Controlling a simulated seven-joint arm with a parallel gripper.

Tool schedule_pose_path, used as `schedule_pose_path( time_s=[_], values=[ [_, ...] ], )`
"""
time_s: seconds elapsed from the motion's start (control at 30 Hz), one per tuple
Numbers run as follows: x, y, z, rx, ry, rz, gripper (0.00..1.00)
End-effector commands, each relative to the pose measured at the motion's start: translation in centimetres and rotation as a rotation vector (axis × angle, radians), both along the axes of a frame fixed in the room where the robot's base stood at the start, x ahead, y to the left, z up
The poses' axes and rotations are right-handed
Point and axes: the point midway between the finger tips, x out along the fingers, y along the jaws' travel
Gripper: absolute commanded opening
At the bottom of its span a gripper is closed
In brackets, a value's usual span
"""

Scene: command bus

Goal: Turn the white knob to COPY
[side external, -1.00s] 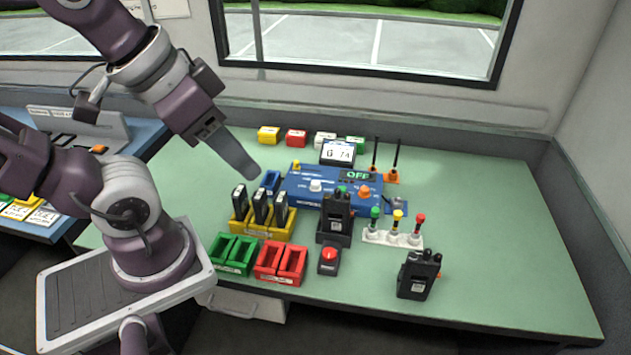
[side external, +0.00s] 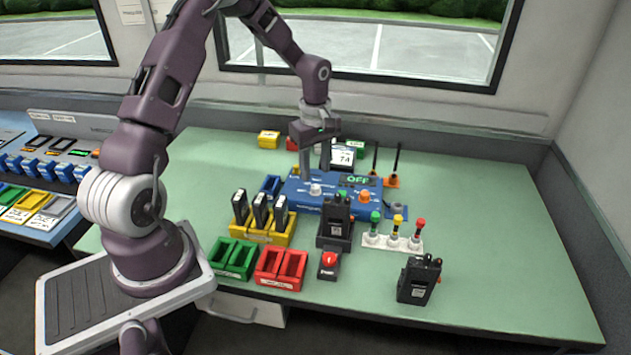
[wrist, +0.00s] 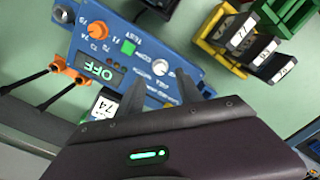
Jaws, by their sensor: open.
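The white knob (side external: 315,190) sits on the left part of the blue panel (side external: 293,203). In the wrist view the white knob (wrist: 160,67) shows plainly with small labels around it, too small to read surely. The panel's green display (wrist: 95,69) reads OFF. My gripper (side external: 308,176) points down over the panel's back edge, close behind the white knob. In the wrist view my gripper (wrist: 162,90) has its two fingers apart with nothing between them. The knob lies just beyond the fingertips, and I see no contact.
An orange knob (wrist: 97,29) and a green button (wrist: 128,47) share the panel. A small screen (side external: 342,158) stands behind it, beside my gripper. Black radios (side external: 335,222), a yellow rack (side external: 262,236) and signal lamps (side external: 393,240) stand in front. The table's right side is mostly clear.

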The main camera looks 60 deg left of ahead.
Motion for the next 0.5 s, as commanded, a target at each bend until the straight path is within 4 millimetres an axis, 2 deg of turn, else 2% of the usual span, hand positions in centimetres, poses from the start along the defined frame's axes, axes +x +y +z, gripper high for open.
schedule_pose_path(
  time_s=[0.1, 0.2, 0.33, 0.5],
  values=[
    [-0.1, -0.1, -2.5, -0.002, 0.003, -0.003, 0.42],
    [-0.1, -0.1, -3.9, -0.001, 0.003, -0.003, 0.42],
    [0.0, -0.1, -4.7, 0.000, 0.001, -0.003, 0.42],
    [0.0, -0.1, -4.8, 0.001, 0.000, -0.004, 0.42]
  ],
)
